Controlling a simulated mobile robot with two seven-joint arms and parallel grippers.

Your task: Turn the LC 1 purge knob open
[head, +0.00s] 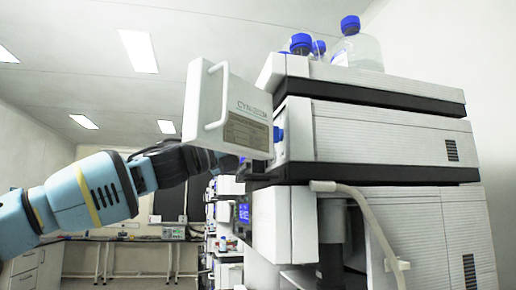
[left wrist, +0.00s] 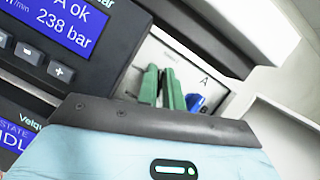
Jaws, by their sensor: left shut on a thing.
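The LC 1 purge knob is mostly hidden in the left wrist view. A blue knob part (left wrist: 195,102) shows just right of my left gripper's fingers, by a letter A on the pale panel. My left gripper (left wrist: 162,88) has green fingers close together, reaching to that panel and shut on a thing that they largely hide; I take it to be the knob. In the head view a blue part (head: 279,135) shows on the middle module of the stack. There my left arm comes in from the left, and its fingertips are hidden behind the white panel. My right gripper is not in view.
A white panel with a handle (head: 227,110) stands out from the stack (head: 385,140). Blue-capped bottles (head: 357,52) stand on top. A pale hose (head: 375,225) hangs on the stack's side. In the left wrist view a display (left wrist: 55,22) reads 238 bar.

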